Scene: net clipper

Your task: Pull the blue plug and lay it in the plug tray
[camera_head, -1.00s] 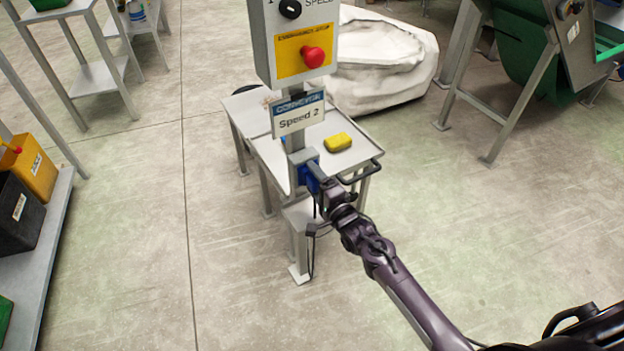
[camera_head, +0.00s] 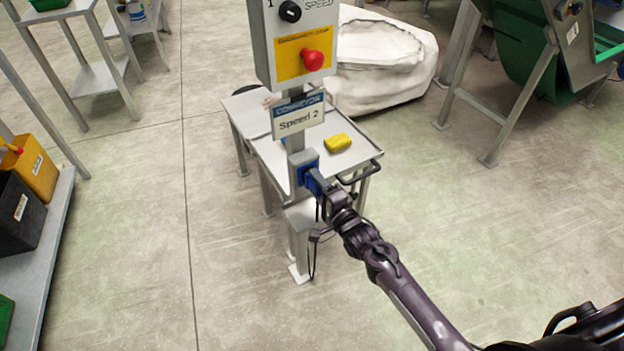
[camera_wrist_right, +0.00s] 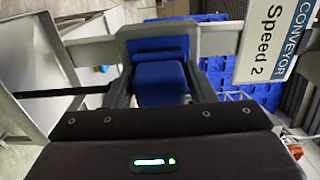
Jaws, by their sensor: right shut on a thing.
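The blue plug (camera_wrist_right: 161,84) sits between the two fingers of my right gripper (camera_wrist_right: 160,98), which is shut on it. In the head view my right gripper (camera_head: 322,187) is at the blue socket (camera_head: 307,168) on the grey post. The blue socket also shows straight behind the plug in the wrist view (camera_wrist_right: 158,45). I cannot tell whether the plug is still seated or slightly out. A small grey shelf (camera_head: 297,214) juts from the post below the socket; I cannot tell whether this is the plug tray. My left gripper is not in view.
Above the socket are a "Speed 2" sign (camera_head: 298,120) and a control box with a red stop button (camera_head: 313,60). A metal table (camera_head: 270,152) with a yellow block (camera_head: 337,143) and a dark handle (camera_head: 362,172) stands close behind. A dark cable hangs below the gripper. The floor in front is clear.

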